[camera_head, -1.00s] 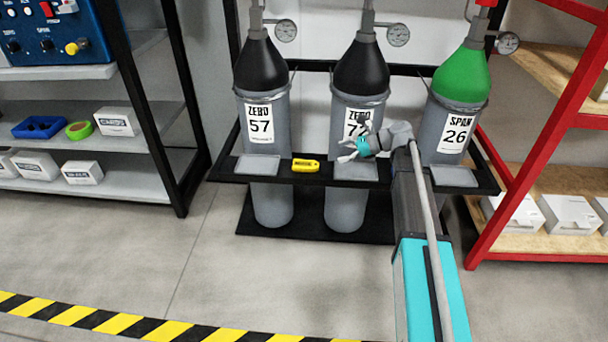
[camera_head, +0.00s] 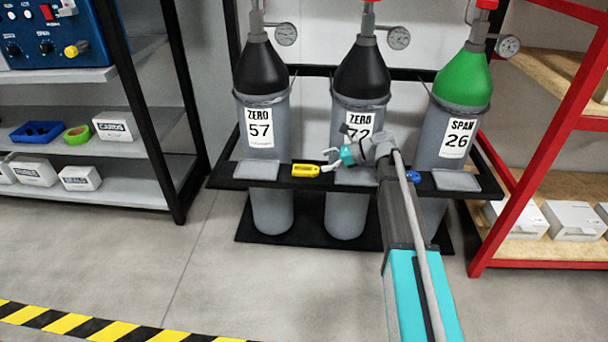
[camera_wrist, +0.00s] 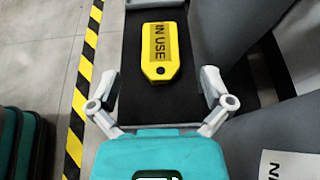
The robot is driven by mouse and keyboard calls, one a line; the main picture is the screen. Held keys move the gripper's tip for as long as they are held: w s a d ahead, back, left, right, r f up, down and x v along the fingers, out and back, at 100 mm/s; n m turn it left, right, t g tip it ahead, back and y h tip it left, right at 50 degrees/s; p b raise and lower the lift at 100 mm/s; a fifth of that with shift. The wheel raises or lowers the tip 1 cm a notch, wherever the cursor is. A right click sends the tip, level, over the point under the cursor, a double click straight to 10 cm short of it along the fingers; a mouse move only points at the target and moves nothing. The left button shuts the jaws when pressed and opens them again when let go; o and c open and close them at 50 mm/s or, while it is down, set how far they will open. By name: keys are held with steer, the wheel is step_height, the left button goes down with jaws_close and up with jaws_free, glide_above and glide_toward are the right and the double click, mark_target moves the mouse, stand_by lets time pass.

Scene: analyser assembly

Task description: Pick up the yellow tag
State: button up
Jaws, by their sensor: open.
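The yellow tag (camera_head: 306,170) lies flat on the black shelf bar of the cylinder rack, between the cylinders labelled 57 and 72. In the wrist view the yellow tag (camera_wrist: 160,52) reads "IN USE" and has a small hole at its near end. My gripper (camera_head: 328,162) is just to the right of the tag in the head view. In the wrist view my gripper (camera_wrist: 166,90) is open and empty. Its two fingers are spread wider than the tag, and the tag lies ahead of them, roughly centred.
Grey cylinders stand in the rack: the one labelled 57 (camera_head: 268,200), the one labelled 72 (camera_head: 345,212) and a green-topped one (camera_head: 463,75). Grey pads (camera_head: 257,170) lie on the black bar (camera_head: 230,183) beside the tag. A blue item (camera_head: 413,176) is by my arm.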

mark_target(300, 168)
steer(key=shift+b+x, duration=0.4)
steer(key=shift+x, duration=1.2)
steer(key=shift+b+x, duration=0.9)
steer(key=shift+x, duration=0.95)
steer(key=shift+a+f, duration=0.35)
steer(key=shift+a, duration=0.3)
steer(key=c, duration=1.1)
steer(key=shift+r, duration=0.1)
